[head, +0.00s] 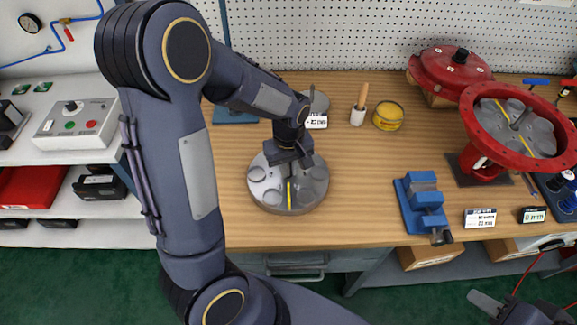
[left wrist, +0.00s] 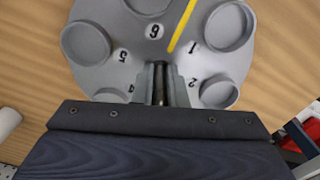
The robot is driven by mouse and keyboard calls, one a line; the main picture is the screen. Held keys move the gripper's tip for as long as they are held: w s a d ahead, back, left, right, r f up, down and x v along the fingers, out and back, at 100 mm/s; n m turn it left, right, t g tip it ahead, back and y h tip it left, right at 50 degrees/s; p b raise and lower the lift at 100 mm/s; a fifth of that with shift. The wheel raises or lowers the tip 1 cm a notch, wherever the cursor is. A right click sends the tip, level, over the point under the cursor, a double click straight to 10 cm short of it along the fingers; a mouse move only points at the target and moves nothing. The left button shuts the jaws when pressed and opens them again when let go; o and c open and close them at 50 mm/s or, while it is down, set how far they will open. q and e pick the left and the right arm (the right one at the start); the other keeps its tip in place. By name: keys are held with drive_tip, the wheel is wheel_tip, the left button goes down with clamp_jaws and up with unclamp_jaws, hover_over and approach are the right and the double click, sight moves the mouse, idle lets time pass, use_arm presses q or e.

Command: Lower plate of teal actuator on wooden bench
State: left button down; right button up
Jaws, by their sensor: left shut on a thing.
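The round grey plate (head: 263,196) has circular pockets and a yellow stripe. It is over the middle of the wooden bench (head: 350,185), roughly level. I cannot tell whether it touches the wood. My left gripper (head: 291,166) is above its centre, shut on the plate's dark central stem. In the left wrist view the plate (left wrist: 138,50) shows numbers beside its pockets, and the gripper (left wrist: 160,88) closes around the stem. A teal part (head: 235,113) lies behind my left arm, mostly hidden. Part of my right gripper (head: 505,308) shows at the bottom right, cut off.
A red actuator (head: 470,108) with its own pocketed plate stands at the right; its red lid (head: 440,80) is behind it. A blue vise (head: 420,205) is right of the plate. A yellow tin (head: 388,118) and a wooden-handled brush (head: 359,105) stand behind. A control box (head: 75,130) is left.

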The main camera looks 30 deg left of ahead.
use_arm(q)
drive_tip(key=c, duration=1.4)
unclamp_jaws()
wheel_tip(320, 180, up, 7)
drive_tip(key=shift+r, duration=0.45)
drive_tip(key=shift+s+r, duration=0.1)
drive_tip(key=shift+s, duration=0.05)
drive_tip(key=s+d+r+m+t+h, duration=0.1)
drive_tip(key=s+r+m+t, duration=0.1)
drive_tip(key=s, duration=0.3)
drive_tip(key=s+d+r+m+t+h, duration=0.1)
drive_tip(key=s+r+m, duration=0.1)
drive_tip(key=s, duration=0.4)
drive_tip(key=s+d+r+m+t+h, duration=0.1)
drive_tip(key=s+d+r+m+t, duration=0.1)
drive_tip(key=s+m, duration=0.2)
drive_tip(key=shift+s+r+t+h, duration=0.15)
drive_tip(key=shift+s+t+h, duration=0.2)
drive_tip(key=shift+s, duration=0.4)
